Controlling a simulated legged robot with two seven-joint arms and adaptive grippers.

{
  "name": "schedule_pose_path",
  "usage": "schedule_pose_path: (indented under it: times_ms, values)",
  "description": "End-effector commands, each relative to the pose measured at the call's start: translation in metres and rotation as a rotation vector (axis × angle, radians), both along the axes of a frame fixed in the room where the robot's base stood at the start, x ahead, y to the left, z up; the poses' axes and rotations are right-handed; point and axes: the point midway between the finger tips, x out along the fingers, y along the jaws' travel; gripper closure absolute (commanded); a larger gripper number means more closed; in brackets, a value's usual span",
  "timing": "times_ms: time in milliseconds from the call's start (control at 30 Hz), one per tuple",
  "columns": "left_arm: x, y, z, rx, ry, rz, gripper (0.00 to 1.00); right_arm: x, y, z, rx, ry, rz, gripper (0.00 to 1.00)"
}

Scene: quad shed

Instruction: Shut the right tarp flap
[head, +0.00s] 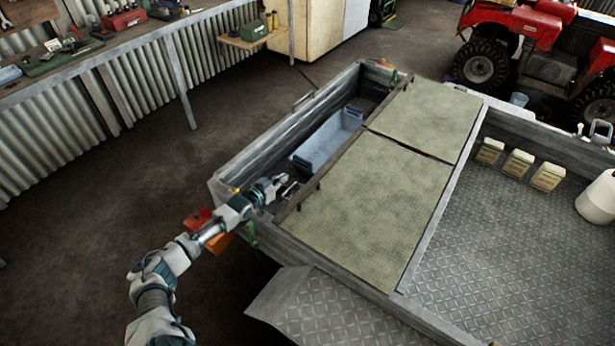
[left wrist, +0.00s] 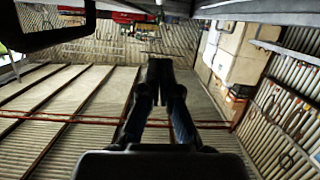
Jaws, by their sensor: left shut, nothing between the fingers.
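Two pale green panels lie flat, side by side, on the trailer: a far one (head: 430,118) and a near one (head: 372,205). They look like the tarp flaps; I cannot tell which is the right one. A narrow gap separates them. My left gripper (head: 284,188) is shut and empty, low in the near end of the open compartment (head: 240,162), just left of the near panel's edge. Its closed fingers (left wrist: 160,78) show in the left wrist view, with corrugated sheeting behind. My right gripper is not in view.
A blue bin (head: 328,140) sits in the open compartment. Several small boxes (head: 519,164) and a white container (head: 598,199) stand on the trailer bed. A workbench (head: 120,47) runs along the wall; a red quad (head: 530,45) stands behind. The floor between bench and trailer is clear.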

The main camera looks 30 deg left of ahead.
Motion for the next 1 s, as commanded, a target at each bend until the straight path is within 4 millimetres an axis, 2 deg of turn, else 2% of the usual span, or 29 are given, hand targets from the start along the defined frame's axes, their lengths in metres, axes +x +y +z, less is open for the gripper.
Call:
schedule_pose_path:
  times_ms: [133,267,700,1000]
  values:
    - [-0.007,-0.003,0.002,-0.001,0.000,-0.002,1.00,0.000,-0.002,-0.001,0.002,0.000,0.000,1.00]
    - [-0.024,-0.002,0.006,0.002,0.001,-0.001,1.00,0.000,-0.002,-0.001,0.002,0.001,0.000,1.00]
    - [-0.098,0.003,0.025,0.002,0.001,-0.003,1.00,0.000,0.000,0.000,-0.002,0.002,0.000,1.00]
    - [-0.116,0.002,0.033,0.006,-0.002,-0.001,1.00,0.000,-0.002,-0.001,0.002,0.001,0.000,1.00]
